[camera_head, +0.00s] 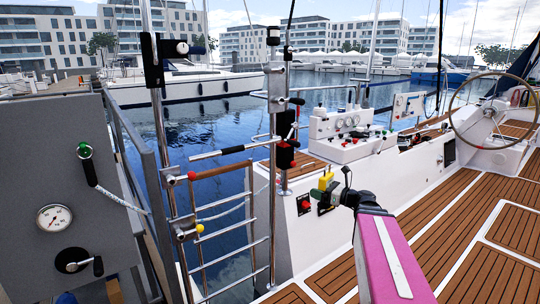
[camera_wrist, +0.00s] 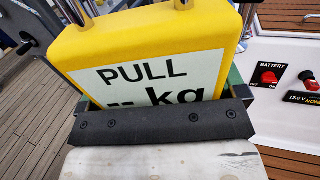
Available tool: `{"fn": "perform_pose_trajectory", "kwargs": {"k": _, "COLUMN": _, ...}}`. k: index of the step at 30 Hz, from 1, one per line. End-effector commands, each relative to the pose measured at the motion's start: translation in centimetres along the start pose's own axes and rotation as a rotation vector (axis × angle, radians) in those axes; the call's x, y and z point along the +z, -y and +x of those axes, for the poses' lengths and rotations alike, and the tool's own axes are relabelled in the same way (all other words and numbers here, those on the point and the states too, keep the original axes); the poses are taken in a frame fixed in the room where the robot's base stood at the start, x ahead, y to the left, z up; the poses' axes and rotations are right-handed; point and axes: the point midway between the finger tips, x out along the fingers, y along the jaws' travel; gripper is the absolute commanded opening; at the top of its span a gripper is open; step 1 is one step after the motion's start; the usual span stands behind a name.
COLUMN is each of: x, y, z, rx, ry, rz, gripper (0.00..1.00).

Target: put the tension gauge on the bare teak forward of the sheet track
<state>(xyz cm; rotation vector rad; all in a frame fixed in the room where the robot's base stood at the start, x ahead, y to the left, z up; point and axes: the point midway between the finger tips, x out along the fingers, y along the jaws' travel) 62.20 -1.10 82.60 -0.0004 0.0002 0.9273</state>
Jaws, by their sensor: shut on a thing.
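The tension gauge is a yellow box (camera_wrist: 150,42) with a pale label reading "PULL" and "kg"; its lower part is hidden behind a black finger pad in the wrist view. My gripper (camera_wrist: 165,120) is shut on it. In the head view the yellow gauge (camera_head: 326,182) is small, at the end of my gripper (camera_head: 325,194), in front of the white cockpit side wall. Teak planking (camera_head: 440,232) covers the deck at the right, and more teak (camera_head: 296,164) lies on the ledge behind the gauge. I cannot clearly pick out the sheet track.
A white console (camera_head: 345,135) with gauges and levers stands on the ledge. Red battery switches (camera_wrist: 268,77) are on the white wall. A steering wheel (camera_head: 493,110) is at the right. Upright poles and a ladder (camera_head: 225,215) stand left of my gripper, beside a grey panel (camera_head: 60,180).

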Motion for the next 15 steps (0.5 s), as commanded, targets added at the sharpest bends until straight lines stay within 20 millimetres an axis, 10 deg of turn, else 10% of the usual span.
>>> {"fn": "perform_pose_trajectory", "kwargs": {"k": 15, "x": -4.6, "y": -4.1, "z": -1.6, "rx": 0.023, "ry": 0.001, "rz": 0.000, "gripper": 0.57}}
